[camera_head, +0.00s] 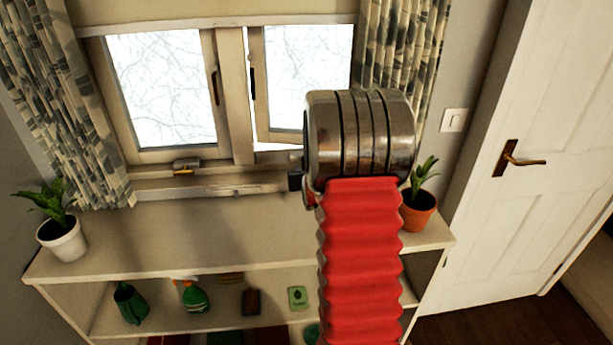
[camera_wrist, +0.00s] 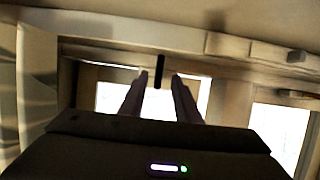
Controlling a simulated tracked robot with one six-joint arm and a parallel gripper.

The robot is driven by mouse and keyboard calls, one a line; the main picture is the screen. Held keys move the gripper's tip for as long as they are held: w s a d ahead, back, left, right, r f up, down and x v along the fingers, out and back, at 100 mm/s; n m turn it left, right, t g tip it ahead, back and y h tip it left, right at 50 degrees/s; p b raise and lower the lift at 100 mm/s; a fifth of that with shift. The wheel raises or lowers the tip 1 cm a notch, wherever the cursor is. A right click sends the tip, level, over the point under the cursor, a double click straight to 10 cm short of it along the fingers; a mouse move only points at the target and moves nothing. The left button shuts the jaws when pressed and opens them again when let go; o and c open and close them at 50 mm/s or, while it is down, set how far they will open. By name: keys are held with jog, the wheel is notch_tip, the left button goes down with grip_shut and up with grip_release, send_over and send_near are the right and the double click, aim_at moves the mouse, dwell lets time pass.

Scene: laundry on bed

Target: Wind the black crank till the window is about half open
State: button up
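The window's right sash (camera_head: 257,92) stands ajar in the head view, with a narrow bright gap under its lower edge. The left sash (camera_head: 207,95) looks shut. In the wrist view, the black crank (camera_wrist: 160,71) shows as a short upright bar between the fingertips of my gripper (camera_wrist: 160,76). The two fingers are apart, with a gap on each side of the bar. I cannot tell how deep the bar sits between them. In the head view my metal wrist and red arm hide most of the gripper and the crank area.
A white shelf (camera_head: 200,262) runs under the window, holding a white-potted plant (camera_head: 64,240) at left and a terracotta-potted plant (camera_head: 418,212) right beside my arm. A brass latch (camera_head: 186,166) sits at the left sash. Patterned curtains (camera_head: 400,50) hang at both sides. A white door (camera_head: 540,120) is at right.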

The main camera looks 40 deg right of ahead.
jog(key=v, duration=0.6)
jog(key=shift+a, duration=0.25)
jog(key=shift+s, duration=0.15)
